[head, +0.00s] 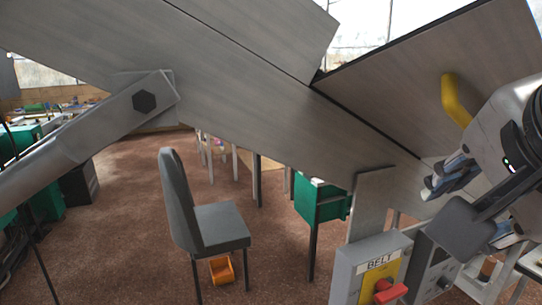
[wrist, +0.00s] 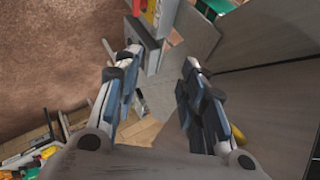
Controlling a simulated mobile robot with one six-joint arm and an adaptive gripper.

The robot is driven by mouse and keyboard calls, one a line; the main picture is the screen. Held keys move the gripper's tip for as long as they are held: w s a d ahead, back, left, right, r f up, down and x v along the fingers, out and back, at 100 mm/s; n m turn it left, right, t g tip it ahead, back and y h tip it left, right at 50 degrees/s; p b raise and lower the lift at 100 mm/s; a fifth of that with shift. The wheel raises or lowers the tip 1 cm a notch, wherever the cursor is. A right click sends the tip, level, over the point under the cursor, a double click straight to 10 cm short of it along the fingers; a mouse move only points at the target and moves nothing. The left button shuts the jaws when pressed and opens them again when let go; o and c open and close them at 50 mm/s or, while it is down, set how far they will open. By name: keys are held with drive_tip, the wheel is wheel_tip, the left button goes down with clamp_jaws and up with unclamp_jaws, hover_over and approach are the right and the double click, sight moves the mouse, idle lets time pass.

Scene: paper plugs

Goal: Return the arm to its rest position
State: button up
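My gripper (head: 462,208) is at the right edge in the head view, beside a large grey sloping panel (head: 430,80) and above a control box. In the wrist view my gripper (wrist: 158,72) has its two fingers apart with a clear gap between them. Nothing is held between them. The arm behind the gripper is mostly out of view.
A grey box marked BELT (head: 372,262) with a red button (head: 390,291) stands just below the gripper. A yellow curved part (head: 455,100) is on the panel close by. A grey chair (head: 205,225) stands on the open brown floor (head: 120,215).

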drive_tip(key=s+a+f+n+g+y, duration=0.1)
drive_tip(key=s+a+f+n+g, duration=0.1)
drive_tip(key=f+n, duration=0.6)
drive_tip(key=s+a+f+n+g+y, duration=0.1)
drive_tip(key=f+n, duration=0.7)
drive_tip(key=f, duration=1.3)
drive_tip(key=s+a, duration=0.1)
drive_tip(key=a, duration=0.1)
drive_tip(key=shift+a+g+y, duration=0.3)
drive_tip(key=shift+g+y, duration=0.1)
